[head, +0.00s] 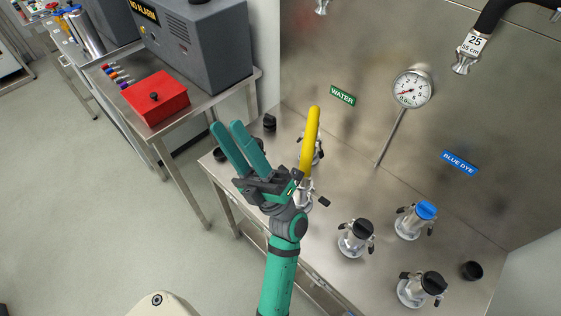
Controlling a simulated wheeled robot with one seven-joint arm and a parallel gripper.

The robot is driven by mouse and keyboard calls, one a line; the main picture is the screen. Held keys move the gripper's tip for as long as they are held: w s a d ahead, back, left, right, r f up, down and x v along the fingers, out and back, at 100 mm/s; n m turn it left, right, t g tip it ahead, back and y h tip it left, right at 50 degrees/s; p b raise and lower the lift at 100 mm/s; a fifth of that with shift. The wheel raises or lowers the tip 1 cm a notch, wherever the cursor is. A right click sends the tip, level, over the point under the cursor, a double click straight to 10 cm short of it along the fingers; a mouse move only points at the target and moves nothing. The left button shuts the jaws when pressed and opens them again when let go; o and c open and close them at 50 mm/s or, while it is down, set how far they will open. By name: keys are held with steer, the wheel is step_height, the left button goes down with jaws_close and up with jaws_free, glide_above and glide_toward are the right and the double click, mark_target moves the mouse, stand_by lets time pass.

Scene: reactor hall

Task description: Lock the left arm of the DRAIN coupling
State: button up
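My gripper (227,127) is green, and its two fingers point up and left, apart with a narrow gap and nothing visible between them. It is above the left end of the steel bench. No DRAIN label is readable, so I cannot tell which coupling is the DRAIN one. A black-capped coupling (355,238) stands right of my wrist, with small arms at its sides. A blue-capped coupling (415,220) is further right, and another black-capped coupling (420,290) is nearer the front. Two more fittings behind my gripper and a yellow bar (310,140) are partly hidden.
The steel bench (385,200) meets a back panel with a WATER label (342,96), a BLUE DYE label (459,162) and a gauge (411,89). A hose end marked 25 (466,58) hangs top right. A side table at left holds a red box (155,98) and a grey cabinet (200,45).

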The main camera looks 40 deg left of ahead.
steer(key=s+a+r+n+g+h, duration=0.1)
steer(key=s+a+n+g+h, duration=0.1)
steer(key=a+n+g+h, duration=0.3)
steer(key=s+a+n+g+h, duration=0.1)
steer(key=s+n+g+h, duration=0.15)
steer(key=n+g, duration=0.45)
steer(key=s+a+f+n+t+h, duration=0.1)
steer(key=s+a+f+n+h, duration=0.2)
steer(key=a+f+n+h, duration=0.5)
steer(key=m+t+h, duration=0.4)
steer(key=t+h, duration=1)
glide_toward(281, 167)
step_height(281, 167, down, 7)
steer(key=shift+w+a+r, duration=0.1)
steer(key=shift+f, duration=0.25)
steer(key=shift+a+f+n, duration=0.2)
steer(key=shift+n, duration=0.1)
steer(key=shift+d, duration=0.1)
jaws_close()
